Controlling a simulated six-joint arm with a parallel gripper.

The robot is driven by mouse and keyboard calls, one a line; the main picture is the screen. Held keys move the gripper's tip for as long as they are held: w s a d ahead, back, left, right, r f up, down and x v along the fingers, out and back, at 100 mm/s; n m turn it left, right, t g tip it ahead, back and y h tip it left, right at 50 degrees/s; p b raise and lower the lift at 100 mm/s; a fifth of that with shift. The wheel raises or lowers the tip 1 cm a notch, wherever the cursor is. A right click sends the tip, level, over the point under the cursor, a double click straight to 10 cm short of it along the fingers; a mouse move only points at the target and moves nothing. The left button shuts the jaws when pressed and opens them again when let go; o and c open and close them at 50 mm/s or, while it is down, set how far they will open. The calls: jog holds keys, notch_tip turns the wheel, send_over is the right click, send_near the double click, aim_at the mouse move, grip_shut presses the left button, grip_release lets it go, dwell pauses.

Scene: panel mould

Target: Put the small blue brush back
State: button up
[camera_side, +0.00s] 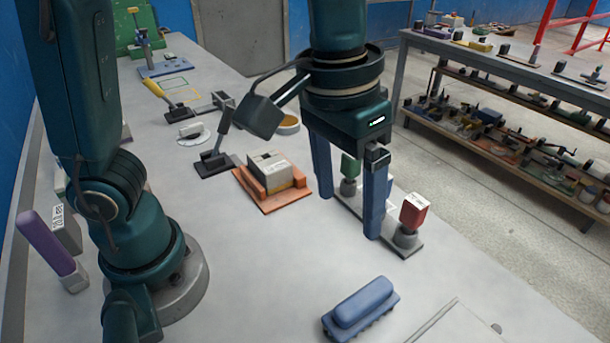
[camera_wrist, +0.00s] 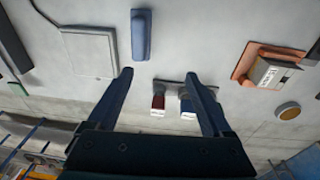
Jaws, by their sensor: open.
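The small blue brush (camera_side: 360,307) lies on the grey table near the front edge of the side view, bristles down and apart from other things. In the wrist view the brush (camera_wrist: 141,34) is at the top centre, beyond my fingertips. My gripper (camera_side: 348,216) hangs above the table, fingers pointing down, open and with nothing between the fingers. It is farther back than the brush in the side view, in front of a dark stand (camera_side: 407,244). In the wrist view my gripper (camera_wrist: 160,75) shows both fingers apart.
A red-topped stamp (camera_side: 413,212) and a green-topped one (camera_side: 350,168) stand on the dark stand, close to my fingers. An orange tray (camera_side: 285,206) holds a grey block. A flat pale panel (camera_side: 465,328) lies right of the brush. The table between stand and brush is clear.

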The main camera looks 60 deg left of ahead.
jog(key=s+a+f+t, duration=0.1)
jog(key=s+a+t, duration=0.3)
jog(key=a, duration=0.7)
jog(key=shift+s+a+y, duration=0.3)
jog(key=shift+s+a, duration=0.05)
jog(key=shift+s, duration=0.65)
